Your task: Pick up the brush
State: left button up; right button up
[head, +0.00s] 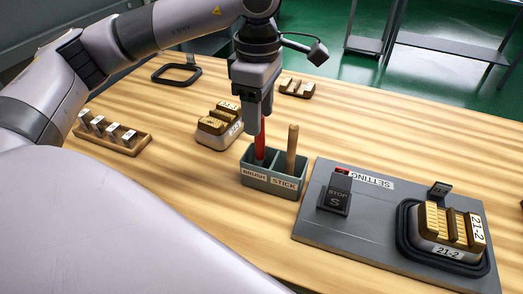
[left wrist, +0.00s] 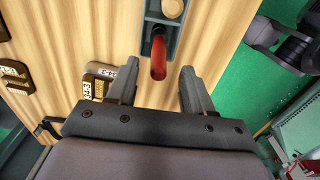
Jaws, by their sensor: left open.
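The brush shows as a red handle (head: 260,146) standing upright in the "BRUSH" compartment of a grey-green holder (head: 272,188). A wooden stick (head: 292,148) stands in the "STICK" compartment to its right. My left gripper (head: 252,128) points down just above and around the top of the red handle. In the left wrist view the gripper (left wrist: 157,88) is open, and the red handle (left wrist: 158,58) lies just ahead of the gap between its fingers, with no visible contact. The brush's lower end is hidden inside the holder. My right gripper is not in view.
A grey board (head: 325,235) with a stop switch (head: 335,195) and a block tray marked 21-2 (head: 440,238) lies to the right. Wooden blocks (head: 220,125) sit behind the holder, and a rack of small pieces (head: 112,135) sits left. Bare table lies in front of the holder.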

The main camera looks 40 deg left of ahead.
pick_arm(q)
send_over(259, 161)
jog(key=f, duration=0.4)
jog(key=shift+w+a+f, duration=0.15)
jog(key=shift+w+a, duration=0.15)
jog(key=shift+w, duration=0.1)
grip_shut()
